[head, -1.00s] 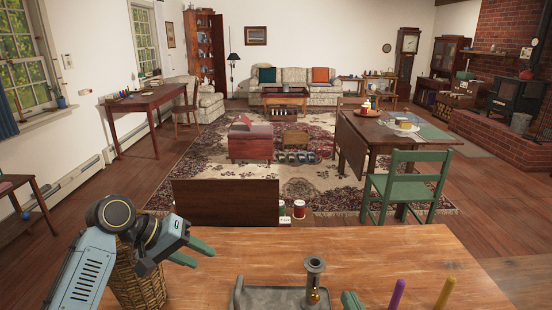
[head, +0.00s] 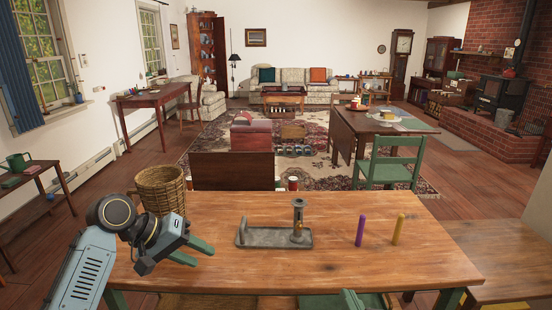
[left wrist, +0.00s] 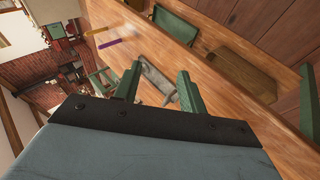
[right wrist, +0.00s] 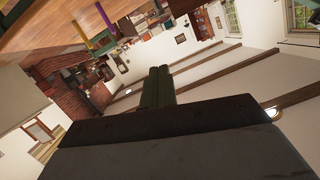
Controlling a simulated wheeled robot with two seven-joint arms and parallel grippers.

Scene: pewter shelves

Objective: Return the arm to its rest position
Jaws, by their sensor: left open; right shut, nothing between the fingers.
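My left gripper (head: 204,256) hangs over the left part of the wooden table in the head view. Its two green fingers are apart with nothing between them; they also show in the left wrist view (left wrist: 159,70). My right gripper (head: 350,297) shows only as green fingertips at the bottom edge of the head view, near the table's front edge. In the right wrist view its fingers (right wrist: 158,72) are pressed together and empty. Most of my right arm is out of the head view.
The wooden table (head: 400,260) carries a grey tray (head: 268,240) with a metal candle holder (head: 298,215), a purple candle (head: 360,230) and a yellow candle (head: 398,228). A wicker basket (head: 160,190) stands behind its left end. A green chair (head: 390,170) is beyond.

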